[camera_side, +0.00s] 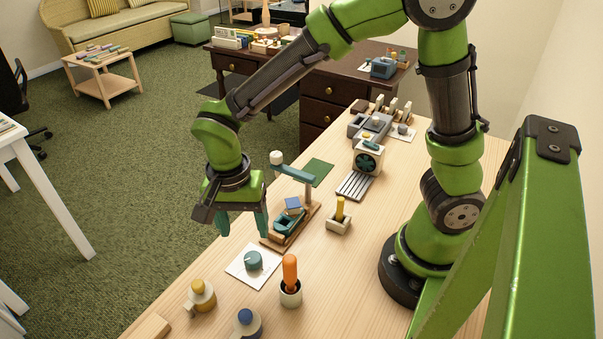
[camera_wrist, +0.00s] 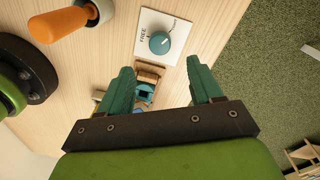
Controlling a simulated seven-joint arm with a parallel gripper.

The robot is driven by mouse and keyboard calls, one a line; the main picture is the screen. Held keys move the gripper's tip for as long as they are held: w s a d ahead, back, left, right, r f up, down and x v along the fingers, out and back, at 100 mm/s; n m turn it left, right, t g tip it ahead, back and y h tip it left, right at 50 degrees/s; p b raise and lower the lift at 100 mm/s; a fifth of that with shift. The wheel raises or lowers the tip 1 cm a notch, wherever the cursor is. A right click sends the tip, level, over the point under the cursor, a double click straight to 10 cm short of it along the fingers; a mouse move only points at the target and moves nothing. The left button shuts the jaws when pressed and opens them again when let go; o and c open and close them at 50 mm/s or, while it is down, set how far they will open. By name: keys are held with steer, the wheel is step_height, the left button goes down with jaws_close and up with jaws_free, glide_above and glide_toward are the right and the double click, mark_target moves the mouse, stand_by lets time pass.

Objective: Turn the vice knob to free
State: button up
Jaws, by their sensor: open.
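The vice knob (camera_side: 253,261) is a round teal dial on a white card (camera_side: 240,275) on the bench. In the wrist view the knob (camera_wrist: 159,42) lies ahead of the fingers, with FREE printed to its left; another marking at upper right is too small to read. I cannot surely tell which way the knob points. The teal vice (camera_side: 283,226) stands on a wooden base with a blue block at it; part of the vice (camera_wrist: 146,94) shows between my fingers. My gripper (camera_side: 243,222) is open and empty, above the bench and apart from the knob.
An orange-handled tool (camera_side: 290,272) stands in a holder close to the knob's card. Yellow-topped (camera_side: 202,294) and blue-topped (camera_side: 247,322) items sit in front. A lamp-like teal arm (camera_side: 295,171) rises by the vice. The bench's left edge is close.

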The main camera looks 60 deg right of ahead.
mark_target(252, 257)
steer(key=f, duration=0.8)
steer(key=shift+s+d+f, duration=0.1)
steer(key=shift+s+f, duration=0.15)
steer(key=c, duration=1.1)
steer(key=shift+o, duration=0.2)
